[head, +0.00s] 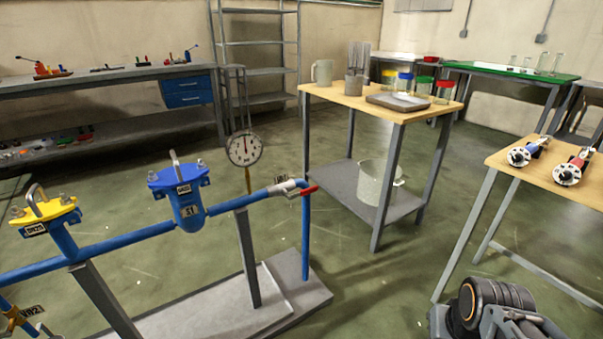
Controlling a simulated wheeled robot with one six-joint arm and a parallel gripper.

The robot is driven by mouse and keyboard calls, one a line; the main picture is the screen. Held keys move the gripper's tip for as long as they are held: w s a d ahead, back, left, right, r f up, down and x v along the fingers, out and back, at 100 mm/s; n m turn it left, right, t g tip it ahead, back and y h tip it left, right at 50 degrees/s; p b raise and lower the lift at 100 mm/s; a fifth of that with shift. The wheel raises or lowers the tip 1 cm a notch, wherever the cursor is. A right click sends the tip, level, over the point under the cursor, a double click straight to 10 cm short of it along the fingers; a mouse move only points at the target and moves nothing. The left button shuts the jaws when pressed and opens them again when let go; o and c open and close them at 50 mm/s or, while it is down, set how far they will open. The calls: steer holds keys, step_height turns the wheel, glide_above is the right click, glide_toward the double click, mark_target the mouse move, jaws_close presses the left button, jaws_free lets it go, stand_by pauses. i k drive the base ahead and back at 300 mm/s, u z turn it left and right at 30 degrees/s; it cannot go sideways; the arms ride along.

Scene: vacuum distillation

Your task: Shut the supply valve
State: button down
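A blue pipe (125,240) runs across the left half of the head view and bends down at its right end. Near that bend is a silver valve body (283,188) with a red handle (309,190) and a small tag that I cannot read. Another valve (13,316), partly yellow with a tag, shows at the lower left edge, cut off by the frame. I cannot tell from labels which one is the supply valve. My gripper's fingers are not in view; only what looks like part of my arm shows at the bottom right, well apart from the pipe.
A yellow-topped vessel (48,212), a blue-topped vessel (183,190) and a dial gauge (244,149) stand along the pipe. A wooden-topped table (330,96) stands behind. Another table (560,192) is at right. Green floor (375,290) is clear between.

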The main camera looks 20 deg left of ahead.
mark_target(311, 190)
steer(key=u, duration=0.65)
steer(key=i, duration=0.9)
steer(key=u, duration=0.75)
